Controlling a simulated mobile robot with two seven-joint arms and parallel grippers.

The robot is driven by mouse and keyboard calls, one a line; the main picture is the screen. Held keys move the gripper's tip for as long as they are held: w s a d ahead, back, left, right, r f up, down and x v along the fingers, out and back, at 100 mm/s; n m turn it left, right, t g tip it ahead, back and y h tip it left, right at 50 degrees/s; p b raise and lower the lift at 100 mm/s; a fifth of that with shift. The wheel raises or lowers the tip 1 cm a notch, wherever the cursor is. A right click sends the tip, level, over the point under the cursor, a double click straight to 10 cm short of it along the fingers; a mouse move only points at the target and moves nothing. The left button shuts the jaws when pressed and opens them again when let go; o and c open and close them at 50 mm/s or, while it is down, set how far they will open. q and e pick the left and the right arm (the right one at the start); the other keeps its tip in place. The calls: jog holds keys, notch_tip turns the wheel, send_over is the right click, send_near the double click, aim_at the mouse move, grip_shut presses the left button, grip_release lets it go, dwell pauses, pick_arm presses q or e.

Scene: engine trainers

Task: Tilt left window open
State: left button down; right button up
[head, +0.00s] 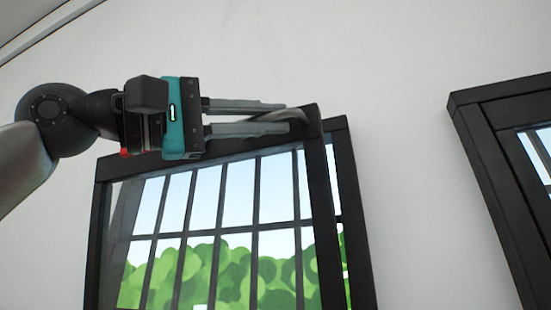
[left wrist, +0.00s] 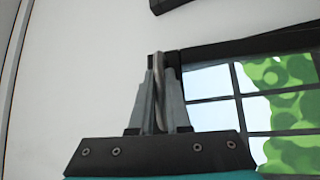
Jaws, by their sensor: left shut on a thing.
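The left window is a dark-framed sash (head: 318,190) with bars across the glass, inside a dark outer frame (head: 355,210). At the right side and top the sash stands out from the outer frame, with a gap between them. A grey curved handle (head: 294,115) sits at the sash's upper right corner. My left gripper (head: 288,116) reaches in from the left and is shut on the handle. In the left wrist view the handle (left wrist: 159,85) runs between the two fingers, and the window's barred glass (left wrist: 230,110) is to the right. My right gripper is not in view.
A second dark-framed window (head: 490,170) is at the right, partly cut off. Plain pale wall (head: 410,150) lies between the windows and above them. Green bushes and sky show through the glass.

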pick_arm(q)
jog(key=s, duration=0.1)
jog(key=s+f+b, duration=0.1)
jog(key=s+a+m+h+b, duration=0.1)
jog(key=shift+f, duration=0.25)
jog(key=shift+s, duration=0.3)
jog(key=c, duration=0.9)
grip_release()
jog(key=shift+a, duration=0.1)
